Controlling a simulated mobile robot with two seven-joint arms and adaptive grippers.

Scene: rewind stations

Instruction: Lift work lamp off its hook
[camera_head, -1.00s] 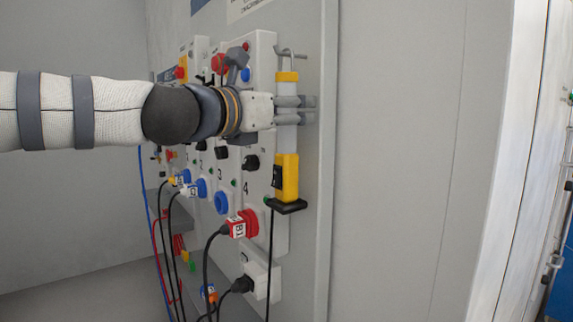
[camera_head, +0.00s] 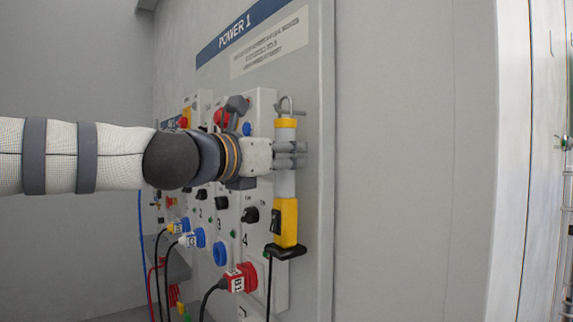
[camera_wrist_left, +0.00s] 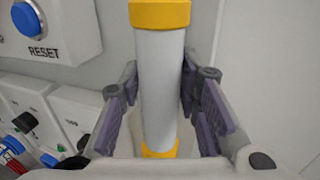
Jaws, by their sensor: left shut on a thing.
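The work lamp (camera_head: 287,184) hangs upright in front of the panel, with a white tube, yellow end pieces, a black switch and a black foot. A thin wire hook (camera_head: 287,102) stands on its top, at the grey wall hook (camera_head: 309,112); I cannot tell whether they touch. My left gripper (camera_head: 290,155) comes in from the left and is shut on the lamp's white tube, below the upper yellow cap. The left wrist view shows the tube (camera_wrist_left: 160,85) upright between the two finger pads. My right gripper is not in view.
The power panel (camera_head: 262,110) beside the lamp carries knobs, blue sockets and a red plug (camera_head: 241,278) with a black cable. A black cord runs down from the lamp's foot. The grey wall (camera_head: 410,160) to the right is bare.

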